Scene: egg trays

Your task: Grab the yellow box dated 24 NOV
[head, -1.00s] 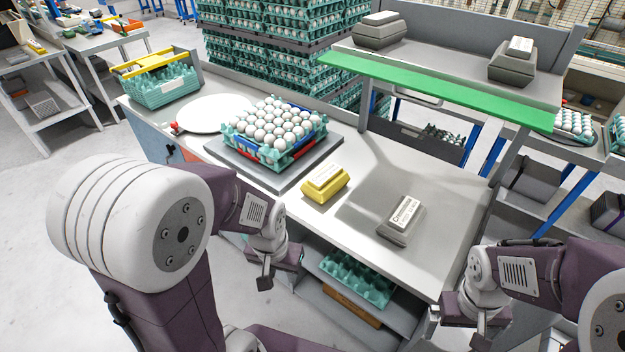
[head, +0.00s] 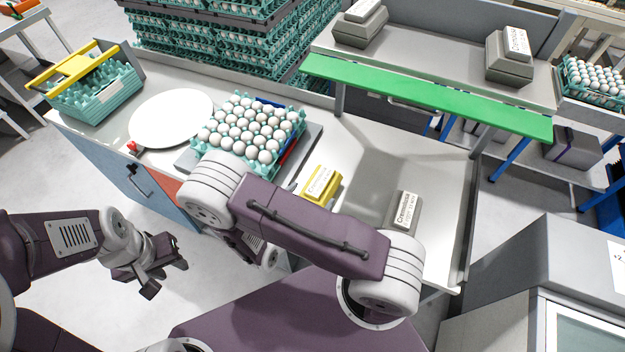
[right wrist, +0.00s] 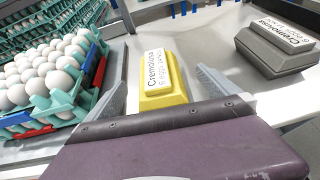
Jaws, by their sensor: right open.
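The yellow box (head: 320,186) sits on the white worktable, right of the egg tray, with a white label on top. In the right wrist view the yellow box (right wrist: 164,101) lies ahead between the two fingers of my right gripper (right wrist: 161,72), which is open and not closed on it. The label reads "Cremolusa", "6 eggs" and a date too small to read surely. In the head view my right gripper is hidden behind my own arm. My left gripper (head: 167,277) is open and empty, off the table's front at the left.
A teal egg tray (head: 297,124) full of eggs stands close left of the yellow box. A grey box (head: 403,226) lies to its right; in the right wrist view this grey box (right wrist: 268,58) is apart from the fingers. A green-edged shelf (head: 430,95) stands behind.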

